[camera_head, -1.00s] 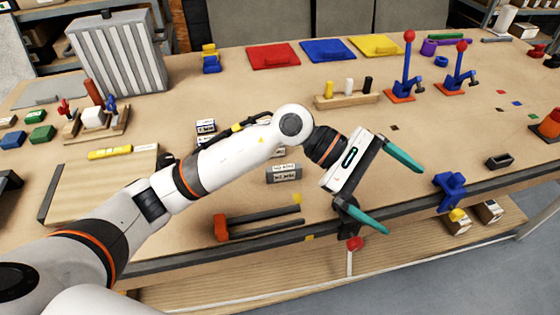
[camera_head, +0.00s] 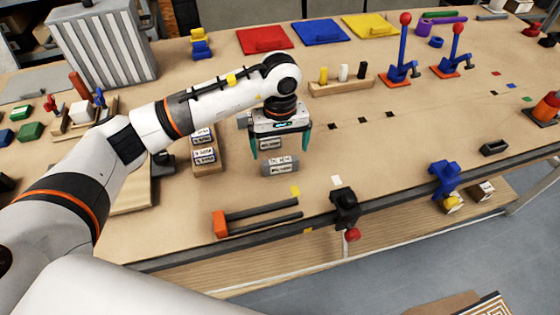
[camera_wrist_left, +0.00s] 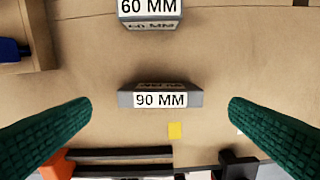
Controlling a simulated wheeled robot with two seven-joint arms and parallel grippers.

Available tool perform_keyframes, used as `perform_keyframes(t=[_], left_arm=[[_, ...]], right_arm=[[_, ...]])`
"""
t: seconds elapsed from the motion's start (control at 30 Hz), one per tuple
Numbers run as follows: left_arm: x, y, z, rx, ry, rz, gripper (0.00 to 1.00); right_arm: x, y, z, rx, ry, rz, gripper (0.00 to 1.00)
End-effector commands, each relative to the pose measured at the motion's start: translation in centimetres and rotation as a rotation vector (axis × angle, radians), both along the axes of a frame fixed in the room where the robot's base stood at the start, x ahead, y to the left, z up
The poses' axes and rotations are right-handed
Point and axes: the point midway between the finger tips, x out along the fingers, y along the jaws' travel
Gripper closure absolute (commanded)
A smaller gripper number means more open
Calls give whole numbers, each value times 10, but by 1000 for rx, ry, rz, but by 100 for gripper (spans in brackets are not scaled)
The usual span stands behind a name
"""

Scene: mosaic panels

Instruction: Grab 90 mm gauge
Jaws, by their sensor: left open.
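The 90 mm gauge (camera_head: 281,167) is a grey block with a white label, lying on the tan tabletop. In the left wrist view the 90 mm gauge (camera_wrist_left: 160,97) is centred, and its label reads "90 MM". My left gripper (camera_head: 280,153) points down above it, open, with teal fingers. In the left wrist view the left gripper (camera_wrist_left: 160,106) has one finger on each side of the gauge, apart from it. A similar 60 mm gauge (camera_wrist_left: 150,10) lies just beyond and also shows in the head view (camera_head: 270,144), partly hidden by the gripper. My right gripper is not in view.
A wooden holder (camera_head: 207,169) with labelled blocks stands left of the gauges. An orange-ended tool with dark bars (camera_head: 262,214) and a black clamp (camera_head: 344,205) lie nearer the table edge. The tabletop right of the gauges is largely clear.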

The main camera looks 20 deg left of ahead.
Motion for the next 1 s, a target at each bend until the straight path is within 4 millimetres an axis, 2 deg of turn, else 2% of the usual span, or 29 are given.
perform_keyframes(t=[0.2,0.3,0.4,0.63,0.9,1.0], left_arm=[[-3,-1,-26,0,8,2,0],[-2,-1,-41,-2,5,1,0],[-2,-1,-49,-2,3,0,0],[-1,-1,-52,-1,0,0,0],[-1,-1,-51,-2,1,0,44],[-1,-1,-51,-2,0,0,47]], right_arm=[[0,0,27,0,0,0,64],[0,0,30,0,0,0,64],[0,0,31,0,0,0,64],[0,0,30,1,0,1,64],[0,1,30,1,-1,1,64],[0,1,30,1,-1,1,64]])
